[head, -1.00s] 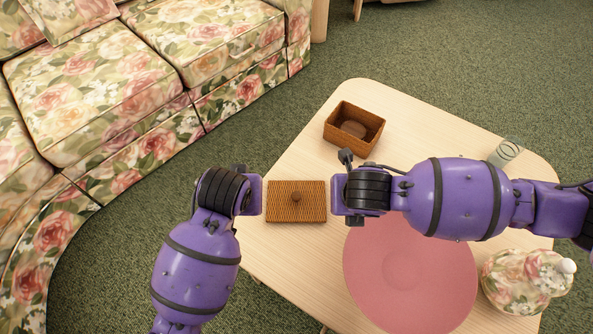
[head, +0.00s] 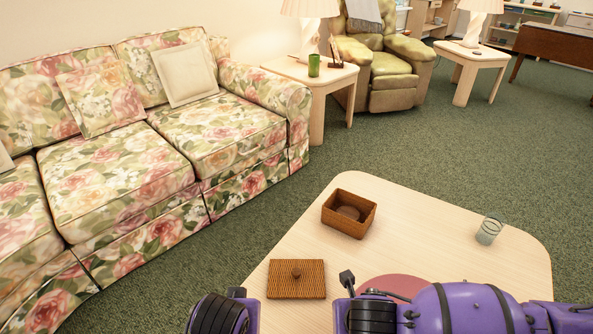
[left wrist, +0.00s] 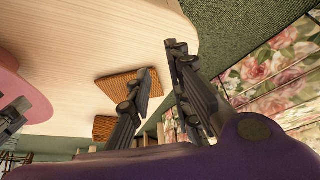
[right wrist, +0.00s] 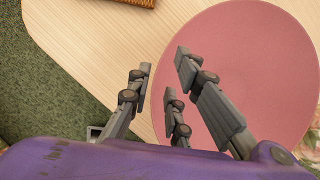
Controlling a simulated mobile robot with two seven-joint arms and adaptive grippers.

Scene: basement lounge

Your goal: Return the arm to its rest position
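My left gripper (left wrist: 160,62) is open and empty in the left wrist view, its fingers spread beside a wicker piece on the table. My right gripper (right wrist: 161,62) is open and empty above the pink round mat (right wrist: 235,65). In the head view both purple arms show at the bottom edge, and their fingers are hidden.
A clear glass (head: 489,231) stands near the table's right side. The pink mat is mostly hidden behind my right arm in the head view. A floral sofa (head: 120,180) is at left. A side table, armchair and lamps are behind. The table's far middle is clear.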

